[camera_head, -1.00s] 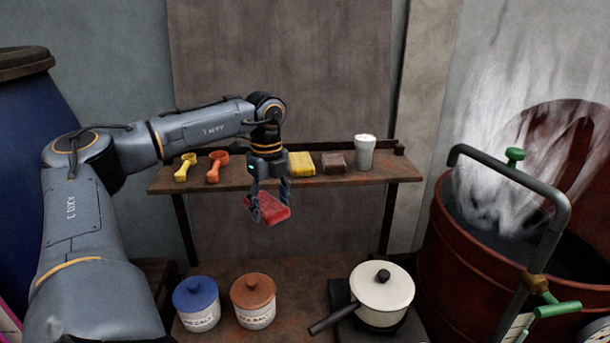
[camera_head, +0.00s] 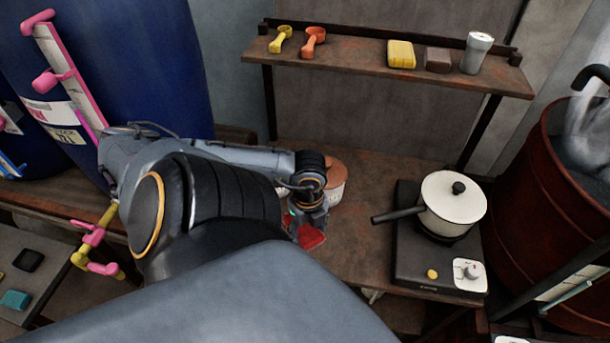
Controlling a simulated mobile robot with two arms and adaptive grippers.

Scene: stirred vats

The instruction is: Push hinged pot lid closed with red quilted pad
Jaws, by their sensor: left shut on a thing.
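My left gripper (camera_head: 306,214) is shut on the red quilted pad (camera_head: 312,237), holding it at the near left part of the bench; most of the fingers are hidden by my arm. The white pot (camera_head: 452,222) stands on the dark hot plate to the right, its handle pointing left. Its white lid (camera_head: 440,188) with a black knob lies flat on top; no hinge can be made out. The large red vat (camera_head: 555,195) is at the right edge, steaming, cut off by the frame; no lid on it shows. My right gripper is not in view.
The hot plate (camera_head: 408,262) has a knob panel at its front. A brown-lidded jar (camera_head: 335,178) stands behind my gripper. A shelf (camera_head: 350,68) holds scoops, a yellow block, a brown block and a grey cup. Blue barrels (camera_head: 150,60) stand left. Bench between pad and pot is clear.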

